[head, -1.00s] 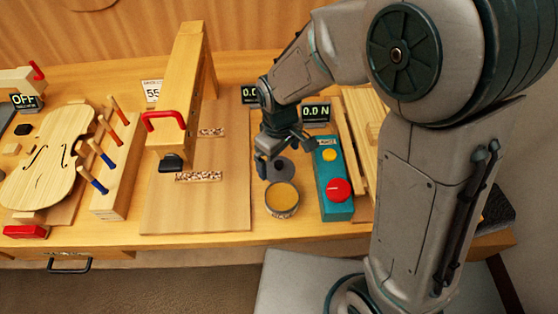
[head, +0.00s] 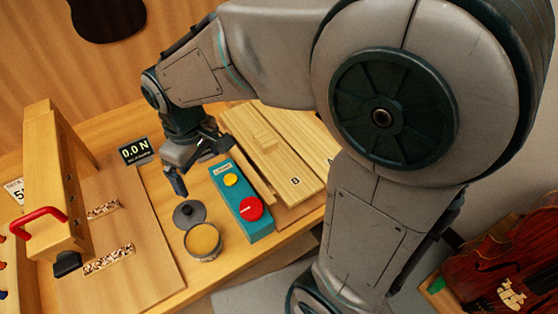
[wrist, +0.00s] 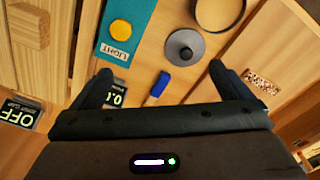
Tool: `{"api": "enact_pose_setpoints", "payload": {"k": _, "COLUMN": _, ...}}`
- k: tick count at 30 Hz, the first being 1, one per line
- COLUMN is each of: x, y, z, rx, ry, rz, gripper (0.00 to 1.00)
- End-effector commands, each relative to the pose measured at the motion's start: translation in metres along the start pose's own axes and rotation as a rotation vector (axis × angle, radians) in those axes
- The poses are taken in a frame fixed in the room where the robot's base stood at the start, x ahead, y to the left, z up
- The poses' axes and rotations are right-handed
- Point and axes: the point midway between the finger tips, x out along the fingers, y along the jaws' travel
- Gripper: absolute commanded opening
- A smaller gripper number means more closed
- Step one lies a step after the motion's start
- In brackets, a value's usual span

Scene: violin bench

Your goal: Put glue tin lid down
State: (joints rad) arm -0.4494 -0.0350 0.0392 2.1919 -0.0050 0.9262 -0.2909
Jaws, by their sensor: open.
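The glue tin lid (head: 189,213) is a dark grey disc with a knob, lying flat on the bench beside the open glue tin (head: 203,241). The tin shows its amber contents. In the wrist view the lid (wrist: 184,47) lies ahead of my fingers, with the tin (wrist: 219,10) just beyond it. My gripper (head: 194,165) is open and empty, above the bench and behind the lid in the head view. In the wrist view my gripper (wrist: 160,78) has its fingers wide apart with nothing between them touching either one.
A teal light box (head: 241,201) with yellow and red buttons stands right of the tin. A force display (head: 136,151) stands behind. A wooden press with a red handle (head: 38,222) is at left. A blue-ended item (wrist: 160,83) lies near the lid. A violin (head: 503,272) is at lower right.

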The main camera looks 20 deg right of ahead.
Motion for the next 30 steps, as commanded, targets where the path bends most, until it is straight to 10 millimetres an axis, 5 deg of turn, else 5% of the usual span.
{"api": "enact_pose_setpoints", "payload": {"k": 6, "x": -0.027, "y": 0.045, "z": 0.078, "rx": 0.36, "ry": 0.085, "rz": 0.048, "gripper": 0.98}}
{"api": "enact_pose_setpoints", "payload": {"k": 15, "x": -0.036, "y": 0.062, "z": 0.155, "rx": 0.72, "ry": 0.168, "rz": 0.093, "gripper": 0.98}}
{"api": "enact_pose_setpoints", "payload": {"k": 30, "x": -0.036, "y": 0.062, "z": 0.168, "rx": 0.785, "ry": 0.183, "rz": 0.1, "gripper": 0.98}}
